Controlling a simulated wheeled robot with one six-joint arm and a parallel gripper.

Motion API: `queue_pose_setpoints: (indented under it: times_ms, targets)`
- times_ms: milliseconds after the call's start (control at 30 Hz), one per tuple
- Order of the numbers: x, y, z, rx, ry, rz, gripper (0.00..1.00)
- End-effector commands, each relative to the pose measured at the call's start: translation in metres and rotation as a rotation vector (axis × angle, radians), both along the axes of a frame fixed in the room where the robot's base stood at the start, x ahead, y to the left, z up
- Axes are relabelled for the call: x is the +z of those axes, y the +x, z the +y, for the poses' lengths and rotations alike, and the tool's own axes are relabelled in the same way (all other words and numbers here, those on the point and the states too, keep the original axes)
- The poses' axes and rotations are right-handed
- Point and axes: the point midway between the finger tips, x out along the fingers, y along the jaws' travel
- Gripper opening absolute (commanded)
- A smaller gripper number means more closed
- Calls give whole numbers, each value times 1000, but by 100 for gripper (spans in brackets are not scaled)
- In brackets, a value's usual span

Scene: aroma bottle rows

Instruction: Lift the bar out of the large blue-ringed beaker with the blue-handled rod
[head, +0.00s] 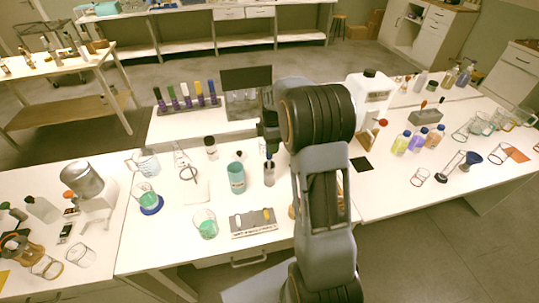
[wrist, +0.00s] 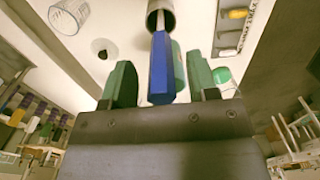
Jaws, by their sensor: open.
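The blue-handled rod stands in a grey metal holder (head: 269,176); its blue handle (wrist: 160,70) points up toward my gripper in the wrist view. My gripper (wrist: 161,82) is open, with one green finger on each side of the handle and a visible gap on both sides. In the head view my gripper (head: 268,138) is just above the holder, partly hidden by my arm. The blue-ringed beaker (head: 146,194) stands to the left, with green liquid in it and a blue ring around its base. I cannot make out a bar inside it.
A teal jar (head: 237,178) stands close left of the holder. A grey block (head: 253,222) with yellow and white pieces lies in front. Another beaker with green liquid (head: 206,224) stands at the front left. A tube rack (head: 188,105) is behind.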

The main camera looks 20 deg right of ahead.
Motion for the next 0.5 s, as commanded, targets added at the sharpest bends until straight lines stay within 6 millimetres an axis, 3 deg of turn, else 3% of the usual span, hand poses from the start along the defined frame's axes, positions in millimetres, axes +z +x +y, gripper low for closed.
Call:
queue_pose_setpoints:
  times_ms: [200, 500]
  targets:
    - [-18, 0, 0, 0, 0, 0, 54]
    - [-21, 0, 0, 0, 0, -1, 51]
